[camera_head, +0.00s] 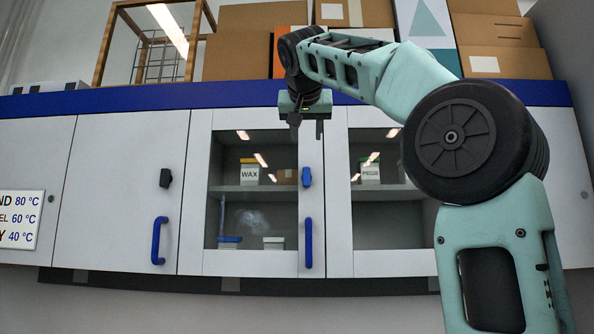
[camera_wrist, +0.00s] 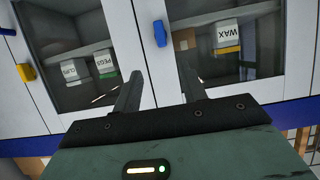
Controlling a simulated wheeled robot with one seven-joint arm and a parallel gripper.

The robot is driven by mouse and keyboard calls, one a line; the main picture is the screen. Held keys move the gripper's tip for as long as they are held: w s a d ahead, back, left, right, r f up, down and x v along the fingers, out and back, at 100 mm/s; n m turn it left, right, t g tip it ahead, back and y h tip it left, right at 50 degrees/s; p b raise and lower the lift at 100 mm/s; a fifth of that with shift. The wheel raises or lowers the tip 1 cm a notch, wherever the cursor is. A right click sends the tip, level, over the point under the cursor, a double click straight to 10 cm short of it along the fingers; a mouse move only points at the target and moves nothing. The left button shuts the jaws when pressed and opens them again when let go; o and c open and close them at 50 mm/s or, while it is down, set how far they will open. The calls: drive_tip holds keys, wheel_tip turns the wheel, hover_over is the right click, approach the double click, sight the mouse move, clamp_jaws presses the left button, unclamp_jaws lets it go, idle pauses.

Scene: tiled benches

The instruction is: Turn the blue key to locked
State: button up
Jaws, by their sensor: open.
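The blue key (camera_head: 307,177) sits on the frame of the glass door at the middle of the wall cabinet, above that door's blue handle (camera_head: 308,243). Its grip stands roughly upright in the head view. In the wrist view the blue key (camera_wrist: 160,33) is beyond my fingertips, roughly centred between them. My gripper (camera_head: 307,130) is open and empty, pointing down, above the key in the head view and apart from it. Both fingers also show in the wrist view (camera_wrist: 159,72).
A dark key (camera_head: 165,178) is on the solid door to the left. A yellow key (camera_wrist: 25,73) shows in the wrist view. Behind the glass are a WAX tub (camera_head: 249,174) and other tubs. Cardboard boxes (camera_head: 245,58) and a wooden frame stand on the cabinet top.

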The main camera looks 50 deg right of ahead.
sight(307, 173)
drive_tip(key=p+x, duration=0.5)
drive_tip(key=x, duration=1)
drive_tip(key=shift+w+d+f, duration=0.1)
drive_tip(key=shift+w, duration=0.05)
drive_tip(key=shift+p+x, duration=0.4)
drive_tip(key=shift+x, duration=0.4)
drive_tip(key=shift+f, duration=0.15)
clamp_jaws()
